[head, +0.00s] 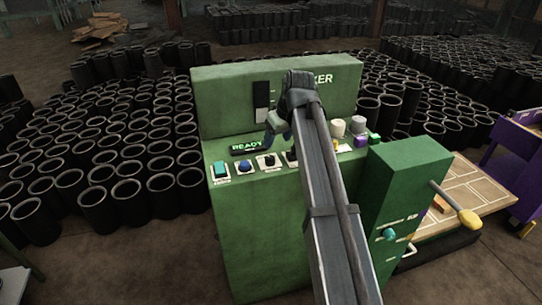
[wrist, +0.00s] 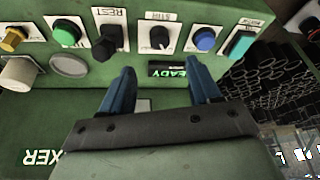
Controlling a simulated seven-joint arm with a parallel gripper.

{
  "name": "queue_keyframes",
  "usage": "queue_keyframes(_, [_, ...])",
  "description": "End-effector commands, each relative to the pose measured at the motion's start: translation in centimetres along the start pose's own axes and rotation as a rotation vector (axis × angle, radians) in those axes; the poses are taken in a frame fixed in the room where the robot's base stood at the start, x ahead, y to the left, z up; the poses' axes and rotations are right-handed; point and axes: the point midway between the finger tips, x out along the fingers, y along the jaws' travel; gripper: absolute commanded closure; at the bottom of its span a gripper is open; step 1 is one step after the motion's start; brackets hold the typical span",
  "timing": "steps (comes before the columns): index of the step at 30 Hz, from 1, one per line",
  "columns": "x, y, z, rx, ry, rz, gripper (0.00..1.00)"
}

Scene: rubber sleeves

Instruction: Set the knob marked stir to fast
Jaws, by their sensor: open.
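A black knob (wrist: 159,38) on a white plate sits on the green panel between my fingertips in the wrist view; it also shows in the head view (head: 268,161). In the head view my gripper (head: 279,125) is over the panel, partly hidden by my arm.
A blue button (wrist: 203,40) and a teal switch (wrist: 241,44) flank the knob on one side; a black control (wrist: 108,42) and green button (wrist: 66,32) on the other. A READY display (head: 250,147) sits behind. The green upright back (head: 225,100) bounds the panel.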

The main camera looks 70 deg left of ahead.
Motion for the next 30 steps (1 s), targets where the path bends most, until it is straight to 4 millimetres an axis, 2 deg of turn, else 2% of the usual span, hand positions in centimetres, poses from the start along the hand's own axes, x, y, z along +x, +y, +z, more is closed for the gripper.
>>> queue_keyframes(1, [1.1,0.0,0.0,0.000,-0.002,-0.001,0.38])
queue_keyframes(9, [5.8,0.0,0.0,0.001,-0.002,-0.001,0.38])
queue_keyframes(15, [8.4,0.0,0.0,0.001,-0.001,0.000,0.38])
queue_keyframes(21, [9.7,0.0,0.0,0.001,0.001,0.000,0.38])
queue_keyframes(30, [10.0,0.0,0.0,0.001,0.001,0.001,0.38])
